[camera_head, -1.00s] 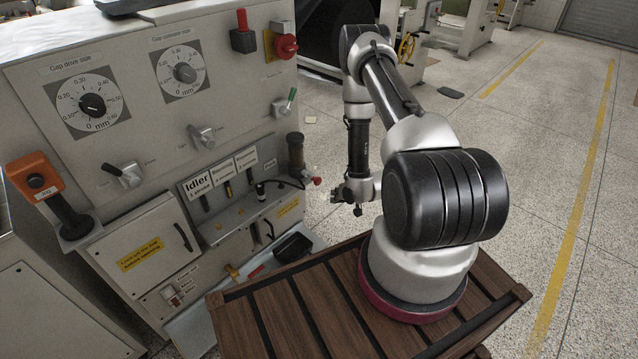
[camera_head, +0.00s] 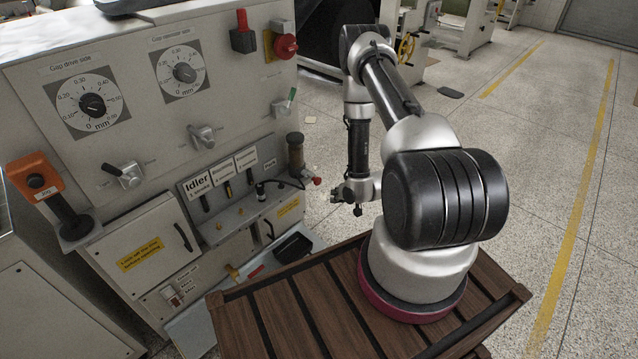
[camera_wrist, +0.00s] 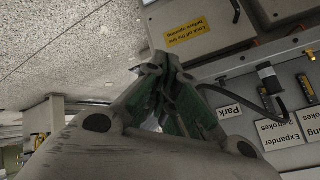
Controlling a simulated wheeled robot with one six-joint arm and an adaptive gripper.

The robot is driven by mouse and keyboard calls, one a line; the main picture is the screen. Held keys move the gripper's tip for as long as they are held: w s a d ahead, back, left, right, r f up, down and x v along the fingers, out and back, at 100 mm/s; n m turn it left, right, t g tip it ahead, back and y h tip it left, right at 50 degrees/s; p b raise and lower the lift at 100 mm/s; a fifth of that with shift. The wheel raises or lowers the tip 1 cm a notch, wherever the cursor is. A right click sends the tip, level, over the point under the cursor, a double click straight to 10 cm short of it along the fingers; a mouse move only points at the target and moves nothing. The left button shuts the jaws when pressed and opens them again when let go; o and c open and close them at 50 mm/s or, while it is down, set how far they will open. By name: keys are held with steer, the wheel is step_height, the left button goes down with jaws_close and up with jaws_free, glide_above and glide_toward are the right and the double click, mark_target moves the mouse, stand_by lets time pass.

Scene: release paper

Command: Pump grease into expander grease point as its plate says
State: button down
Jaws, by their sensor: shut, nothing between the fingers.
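My gripper (camera_head: 346,195) is shut and empty, in free air to the right of the machine's grease shelf. In the wrist view its fingertips (camera_wrist: 163,62) meet. The Expander plate (camera_head: 246,158) is the rightmost of three white plates; upside down in the wrist view (camera_wrist: 280,133), it seems to read 2 strokes. The hose's black coupler (camera_head: 261,189) stands on the shelf near the Park label (camera_wrist: 229,111), apart from my gripper. The pump cylinder (camera_head: 295,150) has a red-tipped lever (camera_head: 317,181).
The Idler plate (camera_head: 197,184) and a middle plate stand left of Expander. A black tray (camera_head: 293,247) lies below the shelf. Knobs, dials and an orange handle (camera_head: 35,178) are on the machine. The floor right of my arm is clear.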

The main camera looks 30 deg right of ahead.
mark_target(316, 180)
stand_by(0.7)
steer(key=s, duration=0.1)
steer(key=s+d, duration=0.1)
steer(key=s, duration=0.1)
steer(key=shift+s+d, duration=0.15)
steer(key=shift+s, duration=0.15)
steer(key=w+a, duration=0.3)
steer(key=w, duration=0.5)
steer(key=shift+w, duration=0.15)
stand_by(1.3)
steer(key=shift+w+a, duration=0.15)
steer(key=shift+w, duration=0.25)
